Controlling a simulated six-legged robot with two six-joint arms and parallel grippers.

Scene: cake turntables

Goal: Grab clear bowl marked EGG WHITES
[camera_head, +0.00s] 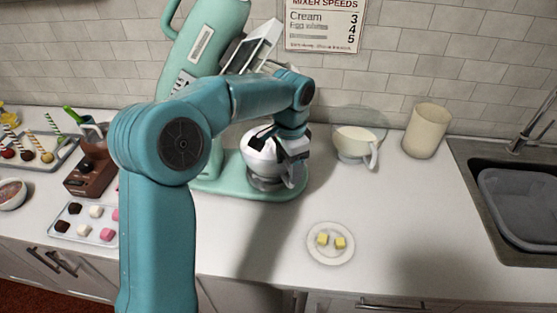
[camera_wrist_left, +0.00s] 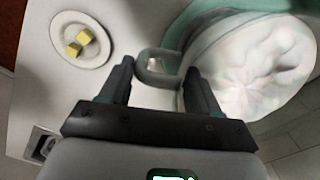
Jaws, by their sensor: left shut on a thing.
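A clear bowl (camera_head: 345,121) with pale contents and a side handle stands on the counter by the back wall, right of the mixer. I cannot read any EGG WHITES marking on it. My left gripper (camera_head: 291,166) is at the shiny bowl (camera_head: 262,150) on the mixer base, left of the clear bowl. The left wrist view shows the fingers (camera_wrist_left: 157,76) on either side of this mixer bowl's grey loop handle (camera_wrist_left: 146,67), shut on it. White fluffy contents fill the mixer bowl (camera_wrist_left: 262,75). My right gripper is not in view.
The green mixer (camera_head: 205,50) stands behind my arm. A cream canister (camera_head: 426,131) is right of the clear bowl, with the sink (camera_head: 520,205) beyond. A small plate (camera_head: 330,256) with two yellow cubes lies in front. Trays of sweets (camera_head: 88,222) crowd the left.

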